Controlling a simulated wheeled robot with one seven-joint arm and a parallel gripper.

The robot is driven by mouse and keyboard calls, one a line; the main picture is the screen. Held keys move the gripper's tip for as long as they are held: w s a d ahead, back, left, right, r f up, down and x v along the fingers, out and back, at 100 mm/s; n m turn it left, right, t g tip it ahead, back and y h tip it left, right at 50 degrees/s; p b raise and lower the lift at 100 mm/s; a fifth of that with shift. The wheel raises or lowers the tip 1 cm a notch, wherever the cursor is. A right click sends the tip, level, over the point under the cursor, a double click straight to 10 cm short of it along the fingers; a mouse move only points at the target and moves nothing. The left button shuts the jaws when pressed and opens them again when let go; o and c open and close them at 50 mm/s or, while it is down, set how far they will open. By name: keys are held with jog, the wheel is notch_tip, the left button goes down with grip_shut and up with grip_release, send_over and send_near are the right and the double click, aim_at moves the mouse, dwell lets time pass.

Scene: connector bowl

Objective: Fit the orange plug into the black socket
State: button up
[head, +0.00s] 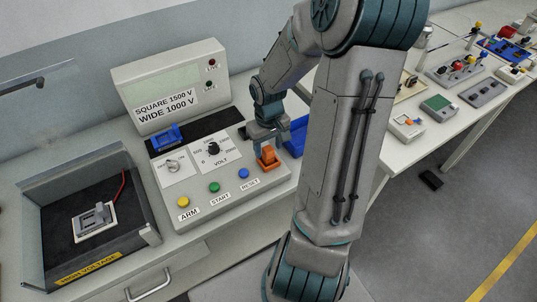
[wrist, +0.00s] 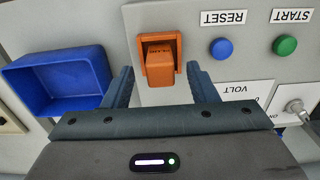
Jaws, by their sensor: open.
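The orange plug (wrist: 160,66) shows in the wrist view, seated against an orange square plate at the edge of the grey panel. In the head view the orange plug (head: 268,156) is at the console's right side, partly behind my gripper. My gripper (wrist: 161,80) is open, with one blue-grey finger on each side of the plug and visible gaps between. In the head view my gripper (head: 266,137) is just above the plug. I cannot clearly make out a black socket in either view.
The console has a blue part (head: 166,137), a dial and several coloured buttons. An empty blue bin (wrist: 58,80) stands beside the plug. A high-voltage tray (head: 103,262) is at the left. Another bench with small devices is at the right.

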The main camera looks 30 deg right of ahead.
jog(key=shift+f, duration=1.4)
jog(key=shift+c, duration=0.3)
jog(key=c, duration=1)
jog(key=shift+r, duration=0.1)
